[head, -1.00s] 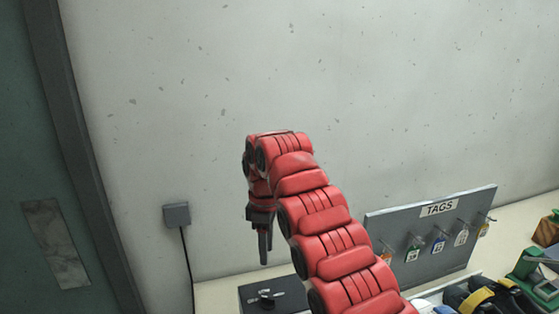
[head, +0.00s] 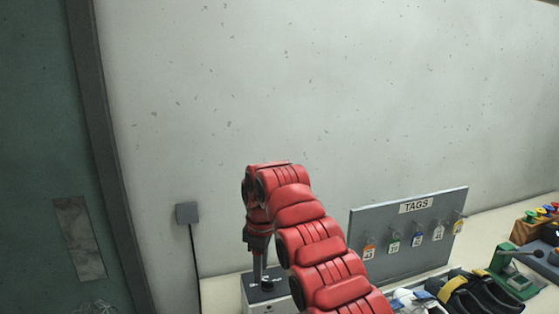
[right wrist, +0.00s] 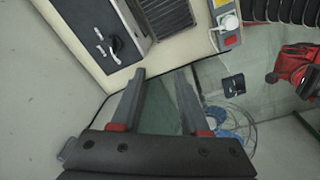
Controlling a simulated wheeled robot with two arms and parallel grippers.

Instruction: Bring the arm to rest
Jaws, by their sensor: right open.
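My red right arm reaches in from the lower right of the head view and bends down at its wrist. My right gripper (head: 259,270) points down in front of a box with a dark top (head: 270,288) at the bottom edge. In the right wrist view the gripper (right wrist: 161,74) is open, with nothing between its fingers. The dark box top (right wrist: 108,38) lies beyond and to the left of the fingers there, with a small black and light fitting on it. The gripper looks clear of it. My left gripper is in neither view.
A grey board marked TAGS (head: 404,247) with several hanging tags stands right of the arm. Black and yellow items (head: 470,297) and a green device (head: 508,279) are farther right. A grey wall box with a cable (head: 187,213) is left. The wall area above is bare.

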